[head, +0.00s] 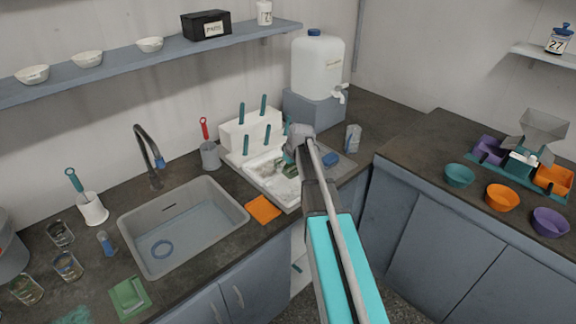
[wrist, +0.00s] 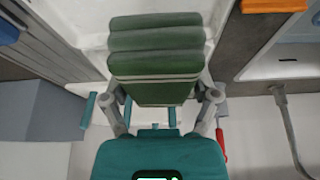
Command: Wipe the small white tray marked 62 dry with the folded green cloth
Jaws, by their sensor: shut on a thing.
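My gripper (head: 292,160) is over the white trays on the counter, right of the sink. It is shut on a folded green cloth (wrist: 155,62), which shows as several stacked layers between the fingers in the wrist view. In the head view a small part of the cloth (head: 289,169) shows below the gripper. A white tray (head: 262,178) with grey wet-looking patches lies beneath; its edge also shows in the wrist view (wrist: 76,22). I cannot read a 62 on it, and cannot tell whether the cloth touches it. The gripper and arm hide part of the tray.
A white rack (head: 236,135) with teal handles stands just behind the tray. An orange cloth (head: 263,209) lies at its left front, beside the sink (head: 180,222). A blue item (head: 330,159) and a clear jar (head: 352,138) are to the right. Another green folded item (head: 130,297) lies front left.

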